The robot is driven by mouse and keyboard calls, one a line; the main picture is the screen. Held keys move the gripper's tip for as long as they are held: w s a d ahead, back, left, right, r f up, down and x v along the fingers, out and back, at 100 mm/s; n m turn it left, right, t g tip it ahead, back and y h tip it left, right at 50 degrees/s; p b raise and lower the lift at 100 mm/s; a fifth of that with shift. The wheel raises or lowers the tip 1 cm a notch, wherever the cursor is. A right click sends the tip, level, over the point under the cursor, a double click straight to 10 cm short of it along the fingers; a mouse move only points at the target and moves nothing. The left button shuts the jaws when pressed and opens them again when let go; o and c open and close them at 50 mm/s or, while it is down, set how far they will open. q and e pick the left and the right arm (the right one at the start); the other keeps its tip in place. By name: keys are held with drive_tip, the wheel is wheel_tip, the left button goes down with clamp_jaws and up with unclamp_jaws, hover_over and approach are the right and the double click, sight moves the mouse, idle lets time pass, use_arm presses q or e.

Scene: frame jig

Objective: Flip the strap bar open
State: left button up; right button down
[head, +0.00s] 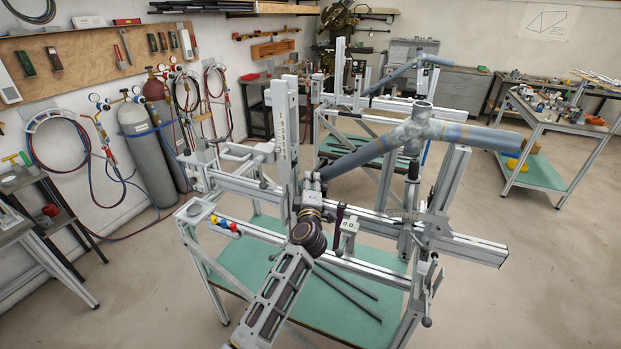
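The frame jig (460,246) stands in the middle, with silver rails, upright posts and a grey tube frame (375,148) held on it. An upright bar with a marked scale (283,130) rises left of the tubes. A dark reddish handle-like part (340,218) and a small silver clamp block (347,238) sit at the near rail. I cannot tell which part is the strap bar. My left gripper (313,182) is at the jig, beside the foot of the scaled bar and near the tube's lower end. Its fingers are small and partly hidden, so contact and opening are unclear. My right gripper is out of view.
A green lower shelf (240,262) holds dark rods. Gas cylinders (148,150) and hoses stand by the left wall. Another jig stands behind, and a cluttered cart (545,175) is at the right. The floor at the right front is clear.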

sight(316, 169)
use_arm(q)
drive_tip(key=shift+w+a, duration=0.1)
drive_tip(key=shift+w, duration=1.55)
clamp_jaws()
drive_tip(key=shift+w+f, duration=0.1)
